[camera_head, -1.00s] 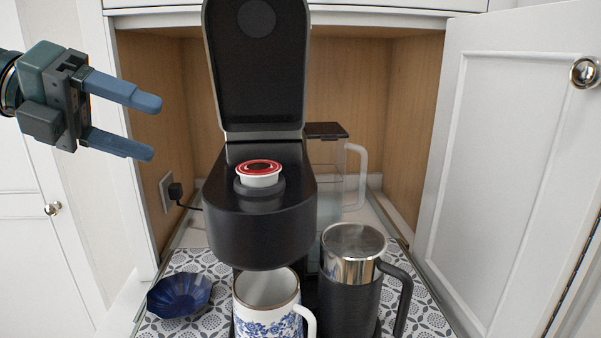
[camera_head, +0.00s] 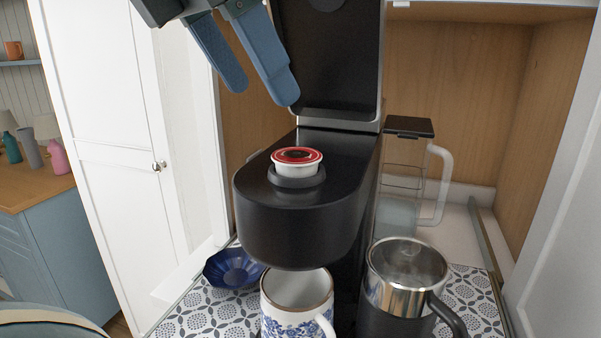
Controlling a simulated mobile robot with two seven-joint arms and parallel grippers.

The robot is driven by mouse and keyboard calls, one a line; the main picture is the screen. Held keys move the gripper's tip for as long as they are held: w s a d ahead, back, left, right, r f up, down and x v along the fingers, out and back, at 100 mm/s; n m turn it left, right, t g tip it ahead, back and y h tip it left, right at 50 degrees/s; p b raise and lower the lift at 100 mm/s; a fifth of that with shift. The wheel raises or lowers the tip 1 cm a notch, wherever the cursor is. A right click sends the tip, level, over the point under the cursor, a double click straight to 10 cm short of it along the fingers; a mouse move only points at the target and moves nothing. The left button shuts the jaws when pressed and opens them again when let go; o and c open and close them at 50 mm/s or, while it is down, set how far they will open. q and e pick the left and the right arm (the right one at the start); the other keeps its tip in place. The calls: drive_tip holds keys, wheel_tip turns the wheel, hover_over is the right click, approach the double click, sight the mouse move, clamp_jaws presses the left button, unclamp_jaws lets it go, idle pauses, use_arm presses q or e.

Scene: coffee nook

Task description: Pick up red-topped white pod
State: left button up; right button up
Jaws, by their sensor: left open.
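The red-topped white pod (camera_head: 297,161) sits upright in the round pod holder on top of the black coffee machine (camera_head: 290,226). The machine's lid (camera_head: 335,65) stands raised behind it. My left gripper (camera_head: 267,94) is open and empty, its blue fingers pointing down and to the right. It is above and a little left of the pod, in front of the raised lid, and apart from the pod. My right gripper is not in view.
A blue-and-white mug (camera_head: 283,322) stands below the machine's head. A black and steel mug (camera_head: 399,315) stands to its right, and a blue bowl (camera_head: 233,268) to its left. A clear water tank (camera_head: 405,178) is behind. White cabinet doors flank the nook.

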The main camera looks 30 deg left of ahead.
sight(294, 156)
use_arm(q)
drive_tip(key=x, duration=0.3)
drive_tip(key=shift+d+f, duration=0.1)
drive_tip(key=x, duration=0.5)
drive_tip(key=shift+s+d+f, duration=0.1)
drive_tip(key=shift+d+f, duration=0.05)
drive_tip(key=shift+f, duration=0.05)
drive_tip(key=shift+f, duration=0.1)
drive_tip(key=shift+c, duration=0.5)
